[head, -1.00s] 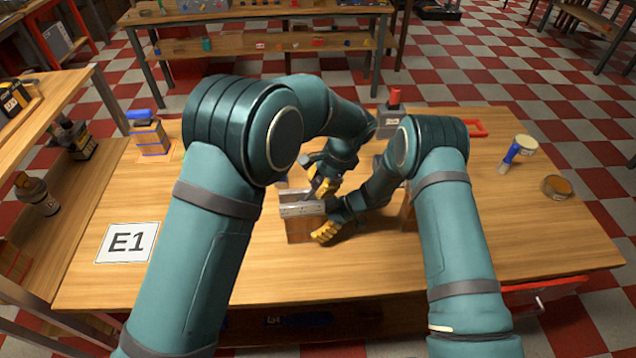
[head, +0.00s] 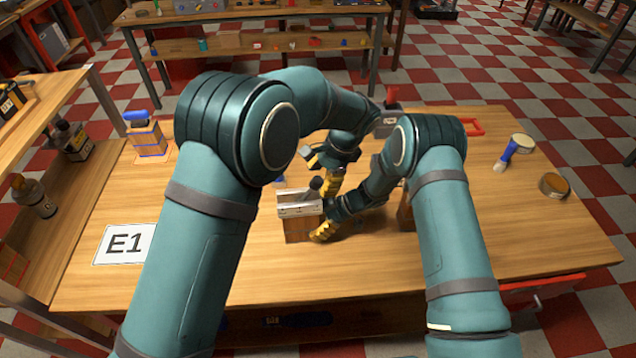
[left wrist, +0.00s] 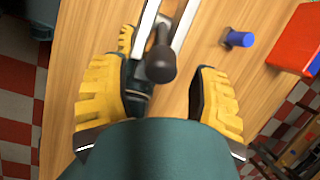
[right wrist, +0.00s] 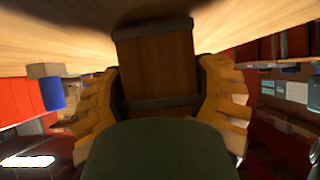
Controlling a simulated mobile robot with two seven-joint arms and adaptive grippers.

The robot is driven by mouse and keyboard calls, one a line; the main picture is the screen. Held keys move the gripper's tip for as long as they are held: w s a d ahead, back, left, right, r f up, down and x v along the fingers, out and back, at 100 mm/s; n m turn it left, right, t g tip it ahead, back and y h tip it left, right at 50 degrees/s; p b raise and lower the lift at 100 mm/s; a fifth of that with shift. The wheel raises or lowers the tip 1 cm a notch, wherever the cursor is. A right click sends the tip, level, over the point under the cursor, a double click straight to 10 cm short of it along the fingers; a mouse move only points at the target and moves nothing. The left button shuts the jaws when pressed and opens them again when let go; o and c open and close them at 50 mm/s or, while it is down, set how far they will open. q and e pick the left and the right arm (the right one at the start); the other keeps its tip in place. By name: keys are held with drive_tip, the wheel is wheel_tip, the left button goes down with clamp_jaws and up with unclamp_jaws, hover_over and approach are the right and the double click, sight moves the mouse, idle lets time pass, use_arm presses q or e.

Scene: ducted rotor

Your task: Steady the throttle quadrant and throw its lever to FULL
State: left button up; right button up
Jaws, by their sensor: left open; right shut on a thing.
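The throttle quadrant (head: 297,230) is a wooden block with pale metal rails on top, standing upright near the middle of the table. Its lever, with a dark round knob (head: 316,184), leans to the right at the right end of the rails. My right gripper (head: 326,231) is shut on the block, which also shows between its yellow fingers in the right wrist view (right wrist: 155,65). My left gripper (head: 331,181) is open, close beside the knob. In the left wrist view the knob (left wrist: 161,65) lies between the spread yellow fingers, with no visible contact.
A grey item with a red top (head: 391,112) stands behind my arms. A blue-handled brush (head: 512,151) and round tin (head: 553,186) lie at the right. The front table is clear.

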use_arm(q)
drive_tip(key=v, duration=0.9)
drive_tip(key=shift+r, duration=0.25)
drive_tip(key=shift+d, duration=0.1)
drive_tip(key=shift+s, duration=0.1)
use_arm(e)
drive_tip(key=o, duration=1.1)
drive_tip(key=shift+o, duration=0.2)
